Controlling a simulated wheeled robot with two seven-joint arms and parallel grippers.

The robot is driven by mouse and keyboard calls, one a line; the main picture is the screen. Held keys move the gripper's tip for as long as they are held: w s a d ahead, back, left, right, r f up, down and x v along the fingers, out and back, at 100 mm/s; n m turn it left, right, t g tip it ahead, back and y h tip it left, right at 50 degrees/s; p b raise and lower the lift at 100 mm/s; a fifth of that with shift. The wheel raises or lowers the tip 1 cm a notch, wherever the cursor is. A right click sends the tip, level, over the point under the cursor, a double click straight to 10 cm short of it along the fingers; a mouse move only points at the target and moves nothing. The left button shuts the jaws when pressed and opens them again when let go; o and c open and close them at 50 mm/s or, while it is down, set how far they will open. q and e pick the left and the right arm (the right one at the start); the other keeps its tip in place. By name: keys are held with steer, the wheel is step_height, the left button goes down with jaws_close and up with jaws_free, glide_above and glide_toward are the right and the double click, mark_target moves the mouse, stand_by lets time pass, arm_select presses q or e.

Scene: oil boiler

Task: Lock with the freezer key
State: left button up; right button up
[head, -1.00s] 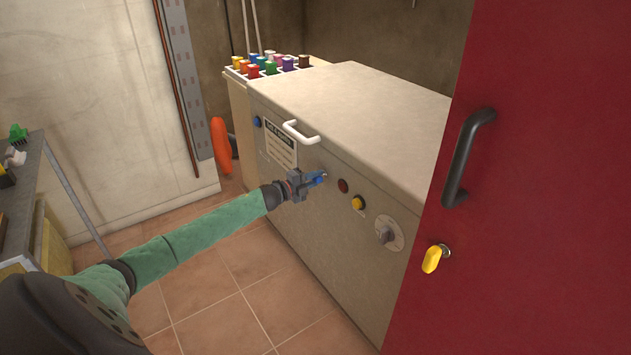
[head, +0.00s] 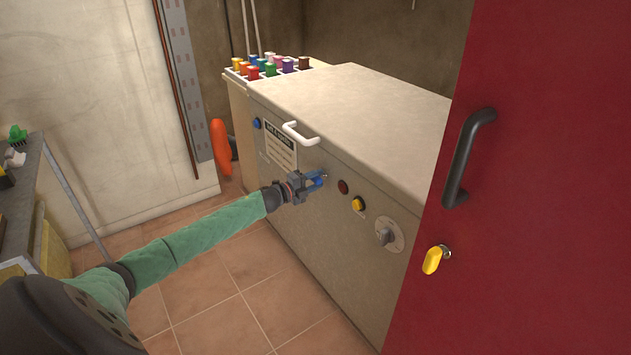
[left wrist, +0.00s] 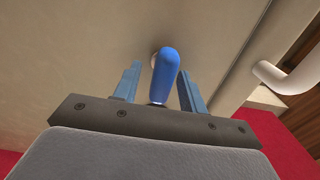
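The freezer (head: 325,225) is the beige chest with a white lid handle (head: 300,133). A blue key (head: 319,182) sits at its front panel, apparently in the lock. In the left wrist view the key (left wrist: 166,72) stands out from the panel, with its round lock partly hidden behind it. My left gripper (head: 313,183) is at the key. Its fingers (left wrist: 156,78) are spread on either side of the key, with visible gaps. My right gripper is in neither view.
A red door (head: 540,220) with a dark handle and a yellow key (head: 432,260) in its lock stands close on the right. A dark red light, a yellow button (head: 358,203) and a dial (head: 386,236) lie right of the lock.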

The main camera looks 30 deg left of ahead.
arm_select(q)
steer(key=v, duration=0.7)
steer(key=shift+s+b, duration=0.3)
steer(key=shift+s, duration=0.1)
steer(key=shift+a, duration=0.2)
stand_by(0.4)
